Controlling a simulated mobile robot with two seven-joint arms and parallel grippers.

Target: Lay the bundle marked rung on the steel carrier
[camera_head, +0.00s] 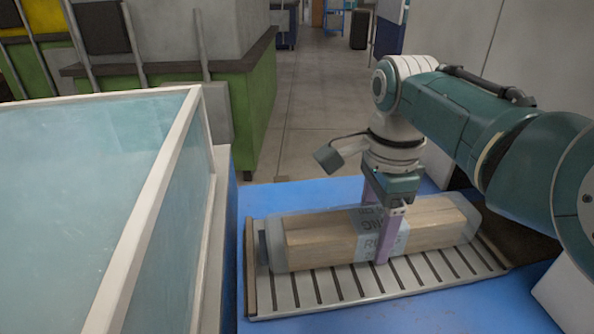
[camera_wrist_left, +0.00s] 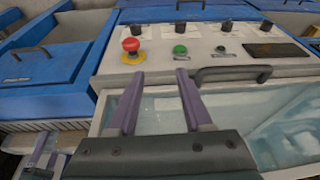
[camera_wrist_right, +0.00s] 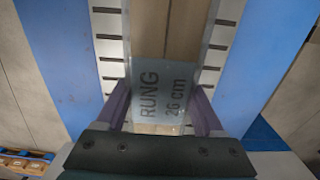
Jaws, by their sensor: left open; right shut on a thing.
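The bundle marked rung (camera_head: 325,242) is a long block of pale wood in clear wrap with a printed label. It lies along the slotted steel carrier (camera_head: 345,286) in the head view. My right gripper (camera_head: 376,232) is shut on the bundle at its label, one finger on each side. In the right wrist view the label on the bundle (camera_wrist_right: 165,92) reads "RUNG 26 cm" between the fingers of my right gripper (camera_wrist_right: 164,105). I cannot tell whether the bundle's underside touches the carrier. My left gripper (camera_wrist_left: 156,85) is open and empty in the left wrist view.
A clear-walled enclosure with a pale frame (camera_head: 150,215) stands left of the carrier. A blue surface (camera_head: 290,193) surrounds the carrier. The left wrist view shows a control panel with a red button (camera_wrist_left: 131,45) and a green button (camera_wrist_left: 180,50), plus a handle (camera_wrist_left: 232,74).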

